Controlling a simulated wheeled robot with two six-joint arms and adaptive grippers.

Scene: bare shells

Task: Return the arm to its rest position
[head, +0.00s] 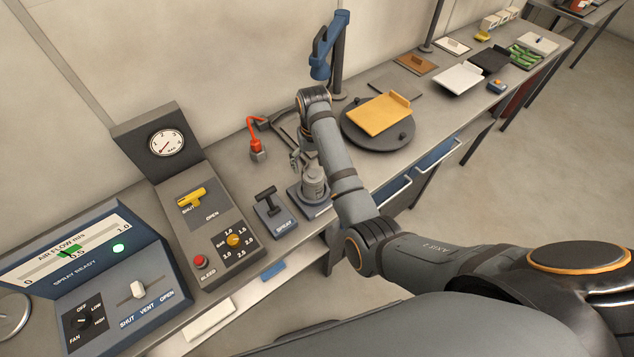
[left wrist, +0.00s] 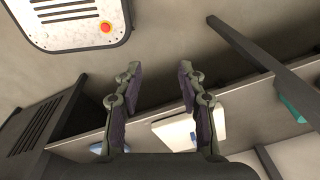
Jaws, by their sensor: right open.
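My right arm (head: 345,185) reaches in from the right across the front of the bench. Its wrist is bent down over the bench top. My right gripper (head: 297,158) is open beside a grey metal canister (head: 314,183) on a small stand; I cannot tell whether they touch. My left gripper (left wrist: 158,70) shows only in the left wrist view. Its two fingers are apart with nothing held between them.
The bench holds a spray panel (head: 75,290), a gauge panel (head: 205,220), a SPRAY lever box (head: 275,212), a red-handled tool (head: 257,148), a blue post fixture (head: 325,50) and a dark turntable (head: 362,132) bearing a yellow plate (head: 380,114). Open floor (head: 560,150) lies right.

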